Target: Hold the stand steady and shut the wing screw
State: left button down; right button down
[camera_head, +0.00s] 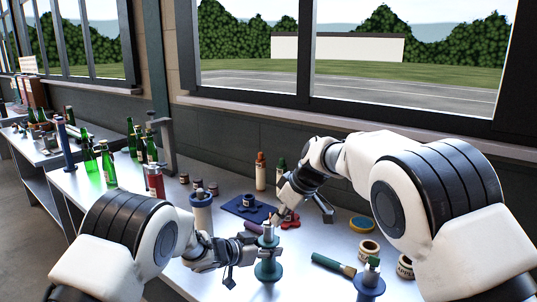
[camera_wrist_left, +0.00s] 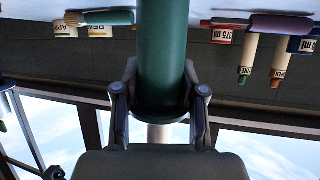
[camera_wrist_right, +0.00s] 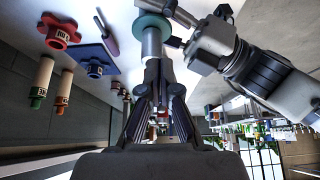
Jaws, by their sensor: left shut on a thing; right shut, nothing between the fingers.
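The teal stand (camera_head: 268,268) stands upright on the table in the head view, with a pale metal upper part. My left gripper (camera_head: 252,246) is shut around its teal column, which also fills the space between the fingers in the left wrist view (camera_wrist_left: 163,45). My right gripper (camera_head: 279,218) is shut and empty close beside the top of the stand. In the right wrist view its closed fingers (camera_wrist_right: 156,75) lie in front of the stand's grey metal shaft (camera_wrist_right: 152,42). I cannot make out the wing screw clearly; the fingers may hide it.
A blue plate (camera_head: 238,207) and a red piece (camera_head: 290,221) lie behind the stand. Green bottles (camera_head: 107,165) stand at the left.

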jog(key=shift+w+a, duration=0.2)
jog(key=shift+w, duration=0.15)
dwell(0.5)
jog(key=shift+w+d, duration=0.2)
jog(key=shift+d, duration=0.05)
jog(key=shift+w+d, duration=0.25)
jog(key=shift+w, duration=0.15)
dwell(0.5)
jog(key=shift+s+r, duration=0.7)
jog(key=shift+r, duration=2.9)
notch_tip(320, 180, down, 7)
jog(key=shift+s+a, duration=0.15)
